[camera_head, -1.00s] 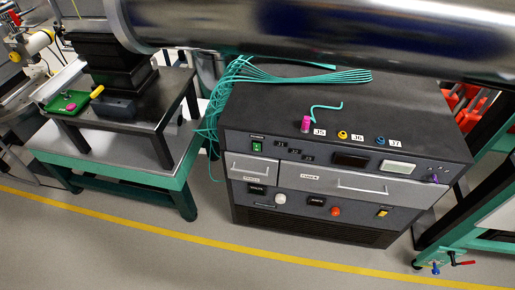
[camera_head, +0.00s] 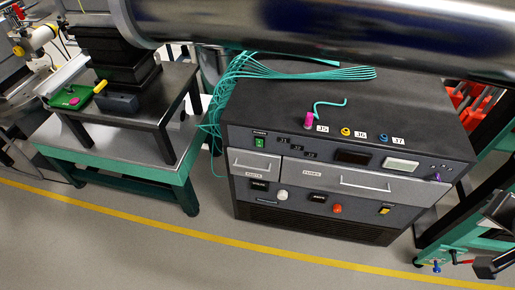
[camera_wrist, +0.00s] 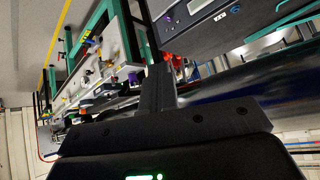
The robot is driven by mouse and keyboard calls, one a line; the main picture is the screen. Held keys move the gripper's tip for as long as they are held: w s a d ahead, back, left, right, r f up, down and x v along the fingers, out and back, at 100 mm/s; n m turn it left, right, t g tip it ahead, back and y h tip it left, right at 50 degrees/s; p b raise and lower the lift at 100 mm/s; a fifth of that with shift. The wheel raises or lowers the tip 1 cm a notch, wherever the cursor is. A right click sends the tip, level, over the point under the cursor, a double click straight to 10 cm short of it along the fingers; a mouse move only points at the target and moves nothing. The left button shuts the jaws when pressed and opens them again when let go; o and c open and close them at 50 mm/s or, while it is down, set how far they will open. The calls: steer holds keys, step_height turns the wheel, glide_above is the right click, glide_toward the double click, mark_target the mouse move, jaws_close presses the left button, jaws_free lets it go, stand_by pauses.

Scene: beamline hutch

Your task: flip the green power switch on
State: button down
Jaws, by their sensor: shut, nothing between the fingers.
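The green power switch (camera_head: 259,142) is a small rocker at the upper left of the dark power cabinet's front (camera_head: 330,235), under a small label. I cannot tell which way it is tipped. My gripper (camera_wrist: 158,74) shows in the wrist view as black fingers closed together with nothing between them. The switch does not show in the wrist view, where a corner of the cabinet (camera_wrist: 192,32) appears at the top.
The cabinet has two drawers with handles (camera_head: 365,184), an orange knob (camera_head: 337,209) and a white knob (camera_head: 282,196). Teal cables (camera_head: 290,67) lie on top. A large metal pipe (camera_head: 330,35) crosses above. Green-framed benches stand at both sides. The floor before the cabinet is clear.

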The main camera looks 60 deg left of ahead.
steer(key=w+a+f+n+t+y, duration=0.1)
steer(key=w+a+f+y, duration=0.15)
steer(key=a, duration=0.65)
steer(key=w+a+f+n+t+y, duration=0.1)
steer(key=w+a, duration=0.3)
steer(key=a, duration=0.5)
steer(key=s+a+f+y, duration=0.1)
steer(key=a+f, duration=0.2)
steer(key=a, duration=0.3)
steer(key=s+a+f+n+t+y, duration=0.1)
steer(key=a+f, duration=0.1)
steer(key=a, duration=0.3)
steer(key=s+a+f+y, duration=0.1)
steer(key=a+f, duration=0.2)
steer(key=a, duration=0.3)
steer(key=n+t+y, duration=0.2)
steer(key=y, duration=0.1)
glide_toward(259, 141)
steer(key=w+d+r, duration=0.4)
steer(key=w+d, duration=0.1)
steer(key=s+f+n+t+y, duration=0.1)
steer(key=s+f, duration=0.5)
steer(key=s, duration=0.3)
steer(key=shift+s+f, duration=0.15)
steer(key=shift+s, duration=0.25)
steer(key=shift+w+d+y, duration=0.1)
steer(key=shift+y, duration=0.15)
